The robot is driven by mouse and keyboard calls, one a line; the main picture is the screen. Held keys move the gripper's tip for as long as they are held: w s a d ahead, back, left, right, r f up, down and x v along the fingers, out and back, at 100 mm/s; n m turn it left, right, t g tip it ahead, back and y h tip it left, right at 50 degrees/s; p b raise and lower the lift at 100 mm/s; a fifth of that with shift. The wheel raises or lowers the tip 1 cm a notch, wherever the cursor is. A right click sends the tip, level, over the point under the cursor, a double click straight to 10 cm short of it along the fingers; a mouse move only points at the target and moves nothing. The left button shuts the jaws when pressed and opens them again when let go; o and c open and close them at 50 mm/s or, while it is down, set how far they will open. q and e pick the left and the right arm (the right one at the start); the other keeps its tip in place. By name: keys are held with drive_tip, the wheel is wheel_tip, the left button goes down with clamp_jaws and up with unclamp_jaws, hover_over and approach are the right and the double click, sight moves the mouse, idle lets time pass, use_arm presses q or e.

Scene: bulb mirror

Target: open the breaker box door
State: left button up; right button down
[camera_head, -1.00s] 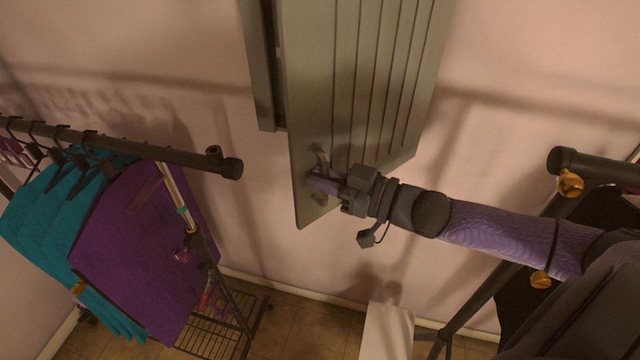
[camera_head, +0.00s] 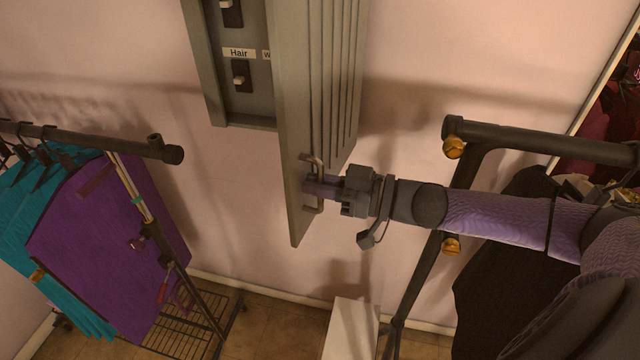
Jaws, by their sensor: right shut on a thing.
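The grey breaker box (camera_head: 207,75) hangs on the wall at the top of the head view. Its ribbed door (camera_head: 292,150) stands partly open, swung out to the right. Inside the box, dark switches (camera_head: 239,76) show, with a label reading "Hair" (camera_head: 238,53) and the edge of another label. The upper part of the box is cut off by the frame. My left gripper is not in view.
A clothes rack (camera_head: 100,138) with teal garments and a purple garment (camera_head: 110,240) stands at the left. Another dark rack (camera_head: 540,138) with gold bells stands at the right, beside my right arm. A white block (camera_head: 352,328) stands low in the middle.

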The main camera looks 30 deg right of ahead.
drive_tip(key=c, duration=1)
unclamp_jaws()
drive_tip(key=p+v, duration=0.4)
drive_tip(key=v, duration=0.6)
drive_tip(key=shift+c, duration=0.2)
